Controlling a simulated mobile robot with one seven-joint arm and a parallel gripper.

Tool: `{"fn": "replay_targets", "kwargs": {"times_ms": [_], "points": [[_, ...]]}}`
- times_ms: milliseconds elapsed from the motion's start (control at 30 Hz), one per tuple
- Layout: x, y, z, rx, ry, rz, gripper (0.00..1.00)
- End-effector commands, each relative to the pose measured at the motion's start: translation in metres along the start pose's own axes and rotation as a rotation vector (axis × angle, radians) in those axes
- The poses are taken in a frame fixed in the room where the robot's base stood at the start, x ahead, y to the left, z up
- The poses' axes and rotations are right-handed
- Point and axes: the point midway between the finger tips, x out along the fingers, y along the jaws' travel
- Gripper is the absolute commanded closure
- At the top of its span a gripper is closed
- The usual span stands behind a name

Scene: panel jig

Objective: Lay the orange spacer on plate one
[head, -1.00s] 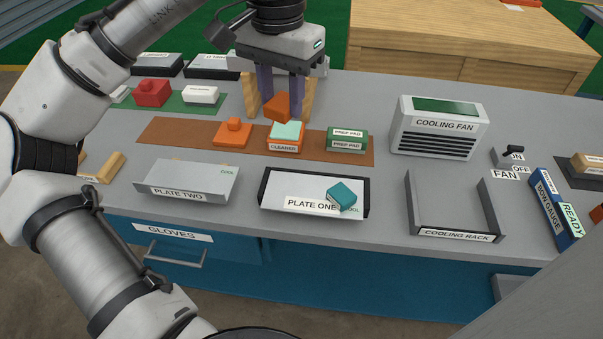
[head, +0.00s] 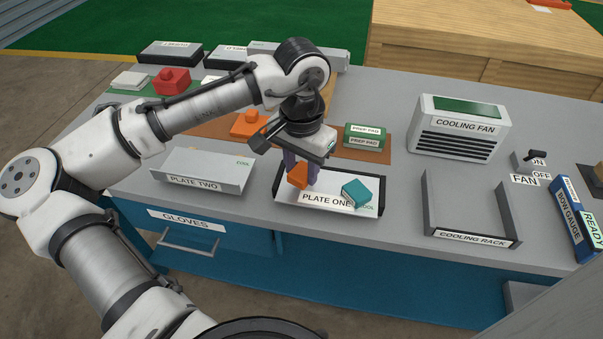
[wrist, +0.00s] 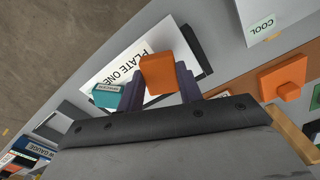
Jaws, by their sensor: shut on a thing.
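My gripper (head: 303,172) is shut on the orange spacer (head: 297,175), a small orange block, and holds it over the left part of plate one (head: 316,199). In the wrist view the orange spacer (wrist: 157,74) sits between the purple fingers, with plate one (wrist: 108,72) behind it. I cannot tell whether the spacer touches the plate. A teal block (head: 357,191) lies on the right part of plate one; it also shows in the wrist view (wrist: 107,97). My arm and gripper hide the plate's back left.
Plate two (head: 205,176) is to the left, with a "COOL" mark. The cooling rack (head: 470,236) and cooling fan (head: 460,127) stand to the right. Green prep pads (head: 364,136) are behind plate one. Another orange piece (head: 246,124) sits on the brown mat.

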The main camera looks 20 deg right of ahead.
Motion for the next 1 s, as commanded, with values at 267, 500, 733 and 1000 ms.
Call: {"fn": "replay_targets", "kwargs": {"times_ms": [267, 500, 733, 1000], "points": [[0.025, 0.000, 0.000, 0.001, 0.001, 0.000, 0.87], [0.026, 0.000, 0.000, 0.001, 0.001, 0.000, 0.87], [0.027, 0.000, 0.000, 0.001, 0.001, 0.000, 0.44], [0.026, 0.000, 0.000, 0.000, 0.001, -0.001, 0.43]]}}
